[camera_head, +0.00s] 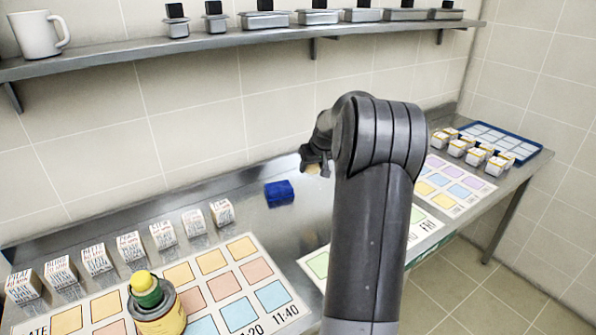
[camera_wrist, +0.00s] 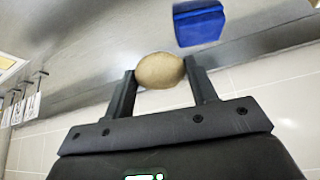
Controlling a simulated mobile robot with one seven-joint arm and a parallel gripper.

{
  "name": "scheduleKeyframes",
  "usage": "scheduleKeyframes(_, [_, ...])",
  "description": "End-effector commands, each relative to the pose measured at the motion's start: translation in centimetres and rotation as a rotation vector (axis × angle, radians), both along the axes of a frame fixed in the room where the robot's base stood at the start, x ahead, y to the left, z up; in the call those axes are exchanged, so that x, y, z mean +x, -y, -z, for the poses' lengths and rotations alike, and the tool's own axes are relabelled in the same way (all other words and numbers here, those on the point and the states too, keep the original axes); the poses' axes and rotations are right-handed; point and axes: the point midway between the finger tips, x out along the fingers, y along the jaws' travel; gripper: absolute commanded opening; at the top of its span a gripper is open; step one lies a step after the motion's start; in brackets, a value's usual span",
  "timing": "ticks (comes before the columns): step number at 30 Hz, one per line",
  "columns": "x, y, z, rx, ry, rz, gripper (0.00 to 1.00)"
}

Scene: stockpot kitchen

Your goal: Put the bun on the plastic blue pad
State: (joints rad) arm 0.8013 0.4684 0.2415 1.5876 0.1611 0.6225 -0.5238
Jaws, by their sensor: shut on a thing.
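The bun (camera_wrist: 160,71) is a tan, rounded piece held between the two fingers of my gripper (camera_wrist: 160,80) in the wrist view. In the head view the bun (camera_head: 313,169) shows only as a small tan patch under my gripper (camera_head: 314,165), partly hidden by it. The blue pad (camera_head: 279,193) lies on the steel counter to the left of my gripper and lower in the picture. In the wrist view the blue pad (camera_wrist: 199,22) is beyond the fingertips, up and to the right, apart from the bun.
Several small printed boxes (camera_head: 162,235) stand in a row at the left. A printed chart (camera_head: 225,285) and a yellow-green container (camera_head: 158,305) are at the front left. A shelf (camera_head: 230,40) runs above. White cartons (camera_head: 467,150) and a blue-rimmed tray (camera_head: 541,153) are at the right.

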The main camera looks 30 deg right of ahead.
Motion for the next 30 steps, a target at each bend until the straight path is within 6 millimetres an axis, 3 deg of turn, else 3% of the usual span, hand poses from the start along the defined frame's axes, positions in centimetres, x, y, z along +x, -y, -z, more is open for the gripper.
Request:
scheduleKeyframes(4, [-0.4, 0.6, -0.7, 0.0, 0.0, 0.0, 0.26])
scheduleKeyframes(14, [2.4, 0.5, -0.7, 0.001, -0.002, 0.003, 0.26])
scheduleKeyframes(30, [10.7, -5.6, 5.5, 0.0, -0.001, 0.004, 0.26])
